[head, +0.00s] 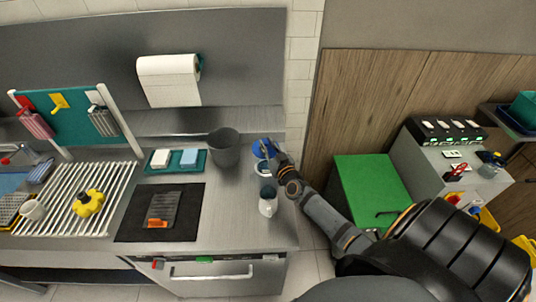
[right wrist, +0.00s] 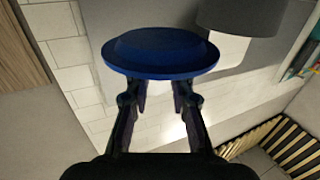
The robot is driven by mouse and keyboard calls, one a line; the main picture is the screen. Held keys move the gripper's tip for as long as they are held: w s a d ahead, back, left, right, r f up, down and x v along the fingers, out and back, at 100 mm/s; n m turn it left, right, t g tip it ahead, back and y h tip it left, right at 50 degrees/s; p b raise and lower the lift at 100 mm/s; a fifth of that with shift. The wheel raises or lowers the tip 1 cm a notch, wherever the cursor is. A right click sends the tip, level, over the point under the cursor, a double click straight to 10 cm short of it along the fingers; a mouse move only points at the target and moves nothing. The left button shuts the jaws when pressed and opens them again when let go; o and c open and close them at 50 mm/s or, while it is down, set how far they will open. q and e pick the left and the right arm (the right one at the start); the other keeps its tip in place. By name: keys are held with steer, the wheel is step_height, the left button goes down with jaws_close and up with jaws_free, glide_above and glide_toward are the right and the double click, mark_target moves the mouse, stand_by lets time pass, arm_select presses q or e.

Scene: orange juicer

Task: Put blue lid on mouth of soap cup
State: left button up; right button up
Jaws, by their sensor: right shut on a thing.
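The blue lid (head: 263,147) is a round disc held by my right gripper (head: 273,158), at the right end of the steel counter. In the right wrist view the lid (right wrist: 160,50) spans both fingertips of my right gripper (right wrist: 160,92), with a raised dome on its wide rim. Several small pale vessels stand in a row in front of the gripper. The nearest is a whitish cup (head: 268,207), and a dark round top (head: 268,187) shows just behind it. Which one is the soap cup I cannot tell for sure. My left gripper is not in view.
A dark grey bin (head: 224,150) stands just left of the lid. A teal tray (head: 154,168) with two sponges and a black mat (head: 138,222) lie farther left. The counter's right edge is close to the cups. A green box (head: 365,185) stands beyond a gap.

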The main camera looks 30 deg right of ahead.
step_height(320, 180, down, 4)
steer(key=b, duration=0.2)
steer(key=shift+w+d+r+b, duration=0.1)
steer(key=shift+w+d+b, duration=0.05)
steer(key=shift+b, duration=0.2)
steer(key=shift+r, duration=0.15)
steer(key=shift+f, duration=0.55)
steer(key=o, duration=0.9)
steer(key=shift+r, duration=0.2)
